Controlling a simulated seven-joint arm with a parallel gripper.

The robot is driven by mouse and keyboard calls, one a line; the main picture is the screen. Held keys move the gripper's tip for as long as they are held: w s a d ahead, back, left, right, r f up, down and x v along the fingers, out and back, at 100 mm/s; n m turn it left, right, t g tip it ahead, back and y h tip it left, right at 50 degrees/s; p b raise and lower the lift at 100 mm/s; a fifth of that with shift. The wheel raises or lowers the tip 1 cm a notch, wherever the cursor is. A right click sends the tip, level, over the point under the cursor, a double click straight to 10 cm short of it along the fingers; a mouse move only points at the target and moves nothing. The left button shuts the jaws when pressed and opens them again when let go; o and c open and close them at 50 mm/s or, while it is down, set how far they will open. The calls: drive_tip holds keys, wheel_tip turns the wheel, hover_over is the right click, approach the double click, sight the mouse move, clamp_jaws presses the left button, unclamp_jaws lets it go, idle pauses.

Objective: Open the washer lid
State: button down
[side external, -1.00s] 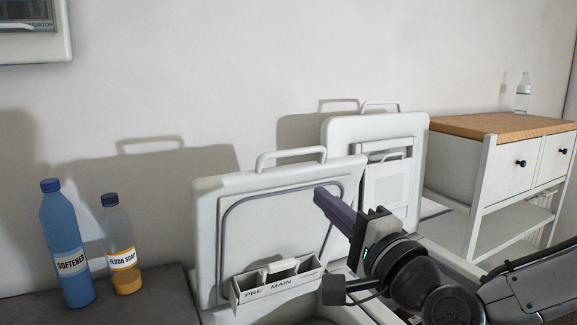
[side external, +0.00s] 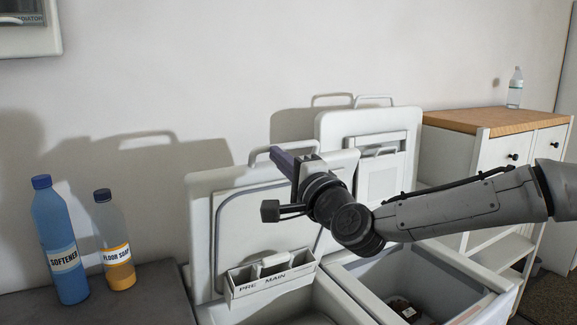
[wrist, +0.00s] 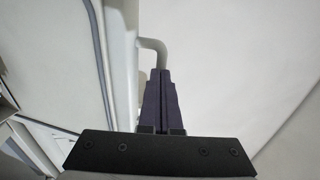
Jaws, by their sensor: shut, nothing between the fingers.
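The washer lid (side external: 240,215) stands raised and upright at the wall, its inner face with a grey seal towards the side camera. Its handle (side external: 262,153) is on the top edge. The dispenser drawer (side external: 270,279) marked PRE and MAIN sits below the lid. My gripper (side external: 279,153) is shut and empty at the lid's top edge, beside the handle and partly covering it. In the wrist view, the closed fingertips (wrist: 161,72) are just below the bend of the handle (wrist: 153,46). I cannot tell whether they touch it.
A second machine stands to the right with its lid (side external: 330,137) raised and its tub (side external: 405,270) open, dark items inside. A softener bottle (side external: 62,240) and a floor soap bottle (side external: 114,240) stand at left. A wood-topped cabinet (side external: 490,120) holds a clear bottle (side external: 515,88).

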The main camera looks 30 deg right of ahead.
drive_tip(key=shift+w, duration=0.2)
drive_tip(key=w+r, duration=0.2)
drive_tip(key=w, duration=0.7)
drive_tip(key=w+r, duration=0.2)
drive_tip(key=w, duration=0.7)
drive_tip(key=shift+r, duration=0.3)
drive_tip(key=s+r, duration=0.3)
drive_tip(key=s, duration=1)
drive_tip(key=shift+s+r, duration=0.25)
